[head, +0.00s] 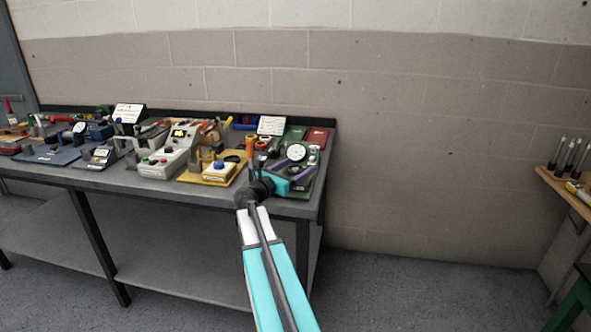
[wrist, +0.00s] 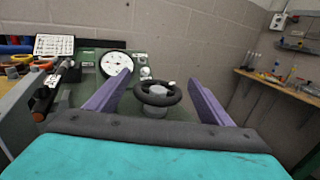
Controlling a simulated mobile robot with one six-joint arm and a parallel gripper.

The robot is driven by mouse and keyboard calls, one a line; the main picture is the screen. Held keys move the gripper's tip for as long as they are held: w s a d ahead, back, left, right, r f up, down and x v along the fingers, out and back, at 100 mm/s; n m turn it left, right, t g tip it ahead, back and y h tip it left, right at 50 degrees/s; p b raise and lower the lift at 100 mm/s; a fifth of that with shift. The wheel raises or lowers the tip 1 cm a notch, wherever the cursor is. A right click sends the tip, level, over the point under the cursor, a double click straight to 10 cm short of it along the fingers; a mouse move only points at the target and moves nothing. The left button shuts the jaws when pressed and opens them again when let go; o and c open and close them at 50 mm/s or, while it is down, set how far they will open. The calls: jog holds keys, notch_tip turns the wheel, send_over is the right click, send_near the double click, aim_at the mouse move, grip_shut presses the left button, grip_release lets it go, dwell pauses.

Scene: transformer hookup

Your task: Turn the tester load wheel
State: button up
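In the head view the tester's dial (head: 296,153) shows at the right end of the bench, and my gripper hides most of the wheel. My gripper (wrist: 164,82) is open, its two purple fingers spread to the left and right of the wheel, with gaps on both sides. I cannot tell whether the fingertips are level with its rim.
A grey bench (head: 225,198) carries several devices, including a yellow-based unit with a blue knob (head: 219,166) left of the tester. A black clamp-like part (wrist: 45,98) stands left of my fingers. A wooden shelf (head: 568,190) is at the far right. The floor between is clear.

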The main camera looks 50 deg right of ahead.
jog(key=shift+a, duration=0.1)
jog(key=s+a+b, duration=0.1)
jog(key=a, duration=1.2)
jog(key=shift+s+a, duration=0.25)
jog(key=shift+a, duration=0.1)
